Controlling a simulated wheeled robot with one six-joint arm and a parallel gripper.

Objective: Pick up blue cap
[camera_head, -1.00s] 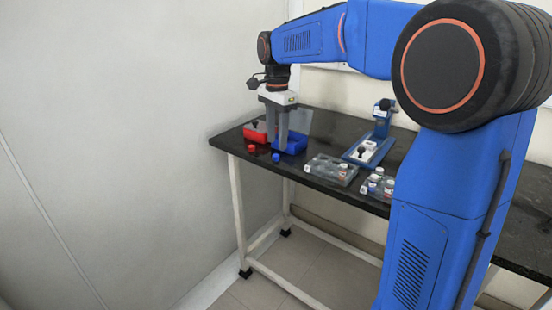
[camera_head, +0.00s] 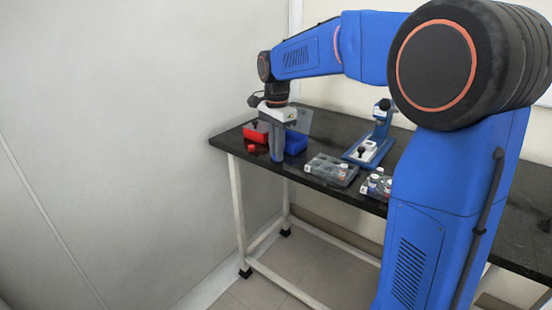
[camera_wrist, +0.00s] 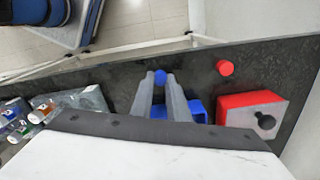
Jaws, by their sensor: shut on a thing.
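The blue cap (camera_wrist: 160,77) sits between the tips of my gripper (camera_wrist: 162,80) in the wrist view. The two grey fingers are shut on it, close over the black table top. In the head view my gripper (camera_head: 277,158) points straight down near the table's front edge, and the cap is hidden there by the fingers.
A red cap (camera_wrist: 225,68) lies just right of the held cap in the wrist view. A red box (camera_head: 256,132) and a blue box (camera_head: 296,143) stand close behind. A clear tray (camera_head: 332,169) and a blue stand (camera_head: 372,142) are to the right on the black table (camera_head: 232,141).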

